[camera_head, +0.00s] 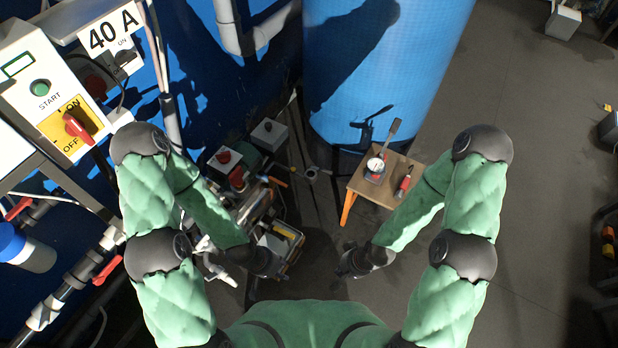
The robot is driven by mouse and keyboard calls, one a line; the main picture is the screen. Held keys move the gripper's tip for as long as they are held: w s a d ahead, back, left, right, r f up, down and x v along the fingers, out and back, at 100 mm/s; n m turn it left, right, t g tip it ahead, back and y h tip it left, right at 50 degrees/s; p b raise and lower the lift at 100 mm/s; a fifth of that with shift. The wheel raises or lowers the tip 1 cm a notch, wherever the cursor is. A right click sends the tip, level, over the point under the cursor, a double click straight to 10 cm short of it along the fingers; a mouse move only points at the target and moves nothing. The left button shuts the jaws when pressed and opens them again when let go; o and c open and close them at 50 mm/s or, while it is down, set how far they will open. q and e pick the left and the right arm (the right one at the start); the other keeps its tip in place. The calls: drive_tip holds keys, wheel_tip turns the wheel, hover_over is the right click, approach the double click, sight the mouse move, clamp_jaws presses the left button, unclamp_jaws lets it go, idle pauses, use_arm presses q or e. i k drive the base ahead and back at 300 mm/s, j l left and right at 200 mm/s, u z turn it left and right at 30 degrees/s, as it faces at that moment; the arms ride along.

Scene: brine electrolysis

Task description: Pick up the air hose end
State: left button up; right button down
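I cannot make out the air hose end with certainty in the head view. A small hand-pump-like device with a round white gauge (375,165) and an upright grey lever stands on a small wooden stool (358,184). A red and dark tool (404,185) lies beside it. My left gripper (268,264) is low, over the edge of a tool tray. My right gripper (350,262) is low, in front of the stool and apart from it. Both grippers are dark and small here, so their finger opening cannot be told.
A large blue tank (385,60) stands behind the stool. A control panel (50,95) with a red switch is at upper left, above pipes with red valve handles (107,270). A cluttered tool tray (290,240) lies left of centre.

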sight(399, 194)
drive_tip(key=l+u, duration=1.1)
drive_tip(key=k+l, duration=0.1)
drive_tip(key=l, duration=0.2)
drive_tip(key=k+l, duration=0.1)
drive_tip(key=l, duration=0.25)
drive_tip(key=k+l+u, duration=0.1)
drive_tip(key=l, duration=0.2)
drive_tip(key=k+l, duration=0.1)
drive_tip(key=l, duration=0.25)
